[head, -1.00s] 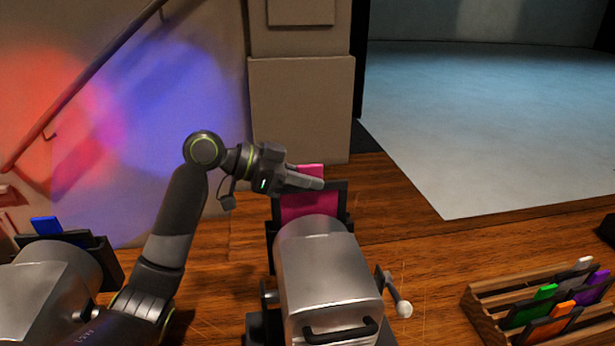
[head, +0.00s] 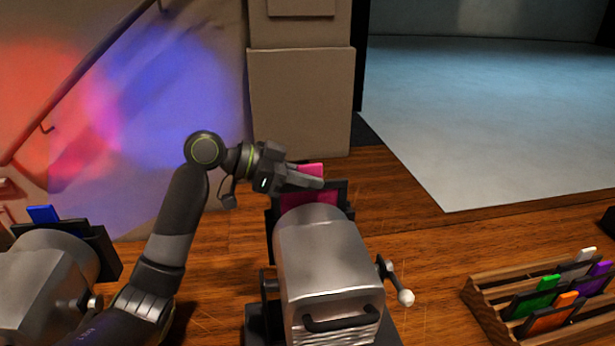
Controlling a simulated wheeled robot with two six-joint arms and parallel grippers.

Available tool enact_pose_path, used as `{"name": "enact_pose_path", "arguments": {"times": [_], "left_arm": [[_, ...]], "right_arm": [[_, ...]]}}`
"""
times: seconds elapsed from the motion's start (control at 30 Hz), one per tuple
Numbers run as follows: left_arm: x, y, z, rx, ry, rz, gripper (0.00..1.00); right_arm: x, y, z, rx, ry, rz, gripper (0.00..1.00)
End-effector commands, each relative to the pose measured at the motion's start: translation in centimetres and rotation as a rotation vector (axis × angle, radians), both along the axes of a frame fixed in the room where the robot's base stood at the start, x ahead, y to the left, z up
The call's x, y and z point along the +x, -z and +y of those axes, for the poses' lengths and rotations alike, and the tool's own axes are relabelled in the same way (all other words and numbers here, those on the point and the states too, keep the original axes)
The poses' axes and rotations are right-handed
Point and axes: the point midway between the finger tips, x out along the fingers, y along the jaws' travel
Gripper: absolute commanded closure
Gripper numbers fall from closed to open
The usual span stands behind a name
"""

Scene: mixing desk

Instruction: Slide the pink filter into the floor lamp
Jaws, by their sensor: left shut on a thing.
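The floor lamp (head: 322,258) is a silver metal housing with a dark handle on its back, standing on the wooden floor in the lower middle. The pink filter (head: 312,198) stands upright at the lamp's front, inside or against the dark frame (head: 341,193) there; its lower part is hidden behind the housing. My left gripper (head: 312,181) reaches in from the left and is shut on the filter's upper tab. How deep the filter sits in the frame I cannot tell exactly. My right gripper is not in view.
A second silver lamp (head: 45,270) with a blue filter (head: 43,214) stands at the left. A wooden rack (head: 485,300) with several coloured filters is at the lower right. A knobbed lever (head: 405,297) sticks out at the lamp's right.

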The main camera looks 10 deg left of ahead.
Motion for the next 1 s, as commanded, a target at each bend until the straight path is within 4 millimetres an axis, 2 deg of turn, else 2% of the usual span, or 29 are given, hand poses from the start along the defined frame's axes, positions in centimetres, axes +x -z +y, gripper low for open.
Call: {"name": "enact_pose_path", "arguments": {"times": [0.27, 1.0], "left_arm": [[0.0, 0.1, 0.0, -0.001, 0.0, 0.0, 1.0], [0.0, 2.0, 0.0, 0.0, 0.0, 0.0, 1.0]], "right_arm": [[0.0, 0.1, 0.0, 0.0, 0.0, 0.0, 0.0], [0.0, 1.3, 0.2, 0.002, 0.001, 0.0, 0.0]]}}
